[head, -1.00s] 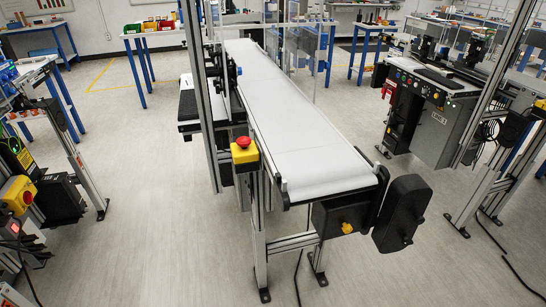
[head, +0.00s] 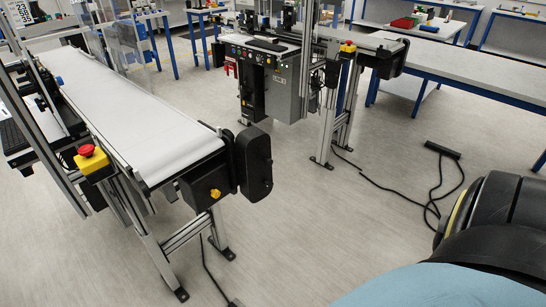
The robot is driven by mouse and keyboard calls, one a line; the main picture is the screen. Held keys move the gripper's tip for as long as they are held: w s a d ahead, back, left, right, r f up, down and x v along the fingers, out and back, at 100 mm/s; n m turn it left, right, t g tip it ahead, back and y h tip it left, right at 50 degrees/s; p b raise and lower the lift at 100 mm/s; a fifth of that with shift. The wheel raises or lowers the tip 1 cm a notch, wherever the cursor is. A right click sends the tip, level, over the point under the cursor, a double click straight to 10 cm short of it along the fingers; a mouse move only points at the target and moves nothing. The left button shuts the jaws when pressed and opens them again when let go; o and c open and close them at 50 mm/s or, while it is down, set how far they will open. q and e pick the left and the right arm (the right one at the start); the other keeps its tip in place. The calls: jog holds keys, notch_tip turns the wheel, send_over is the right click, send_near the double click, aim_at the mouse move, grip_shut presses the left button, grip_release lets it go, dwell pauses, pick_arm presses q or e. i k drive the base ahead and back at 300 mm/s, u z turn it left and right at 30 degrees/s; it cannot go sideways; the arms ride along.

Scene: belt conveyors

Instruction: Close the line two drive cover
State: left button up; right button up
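A black rounded drive cover (head: 256,163) stands at the near end of the white belt conveyor (head: 125,115). It sits upright at the outer right side of the belt end, next to a black drive housing (head: 205,184) with a yellow knob. It looks angled away from the conveyor side, but how far it stands open is hard to tell. A second conveyor at the back has a black box (head: 389,61) at its end; its line label is too small to read. Neither of my grippers is in view.
A red emergency stop on a yellow box (head: 90,158) is on the conveyor's side. Black cables (head: 408,193) lie on the floor at right. A blue-legged table (head: 480,78) stands at the back right. My own body fills the lower right corner.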

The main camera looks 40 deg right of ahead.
aim_at(258, 162)
jog(key=z, duration=0.75)
jog(key=i, duration=0.2)
jog(key=u, duration=1.8)
jog(key=i, duration=0.85)
jog(key=z, duration=2.75)
